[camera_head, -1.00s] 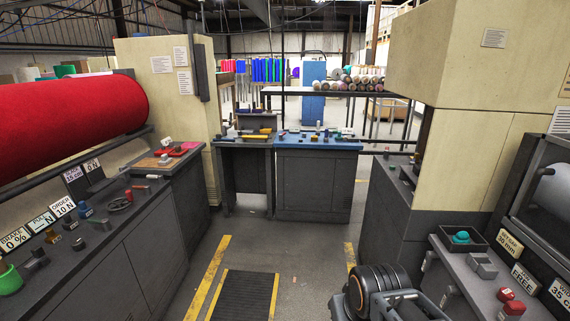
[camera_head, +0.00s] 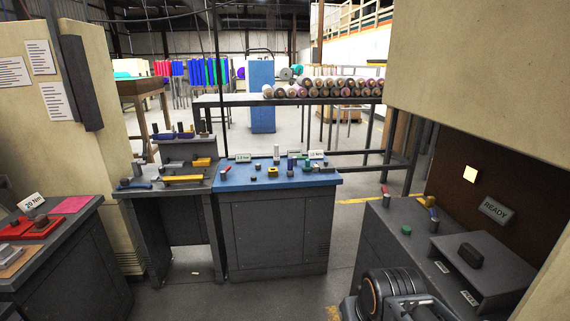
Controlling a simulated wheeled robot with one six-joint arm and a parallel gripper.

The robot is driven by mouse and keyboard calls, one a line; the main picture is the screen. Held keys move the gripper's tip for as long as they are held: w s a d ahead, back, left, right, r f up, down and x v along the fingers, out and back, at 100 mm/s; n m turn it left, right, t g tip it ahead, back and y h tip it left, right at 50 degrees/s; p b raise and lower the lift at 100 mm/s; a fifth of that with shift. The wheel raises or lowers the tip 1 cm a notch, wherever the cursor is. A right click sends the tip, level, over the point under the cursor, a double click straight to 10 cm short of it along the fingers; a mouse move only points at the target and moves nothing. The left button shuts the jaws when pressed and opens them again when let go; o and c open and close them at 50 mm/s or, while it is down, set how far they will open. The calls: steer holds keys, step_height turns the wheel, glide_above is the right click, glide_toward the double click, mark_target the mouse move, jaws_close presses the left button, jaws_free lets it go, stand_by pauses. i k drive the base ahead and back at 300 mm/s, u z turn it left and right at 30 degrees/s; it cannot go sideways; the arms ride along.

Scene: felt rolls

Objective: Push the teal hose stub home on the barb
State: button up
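I cannot pick out the teal hose stub or the barb for certain at this distance. A blue-topped bench (camera_head: 235,183) stands ahead, with small fittings on it. Among them are a pale upright cylinder (camera_head: 276,151), a dark blue upright piece (camera_head: 290,163) and a yellow block (camera_head: 272,172). A small green piece (camera_head: 406,230) lies on the dark counter at the right. My folded arm shows at the bottom right; I cannot make out the gripper's fingers, so nothing shows of what they hold.
A grey bench (camera_head: 150,192) with a yellow tool adjoins the blue one on the left. A dark cabinet with red trays (camera_head: 35,228) is at the left edge.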

mark_target(308, 166)
steer(key=u, duration=0.05)
steer(key=i, duration=2.25)
steer(key=u, duration=0.3)
steer(key=i, duration=0.9)
steer(key=u, duration=0.05)
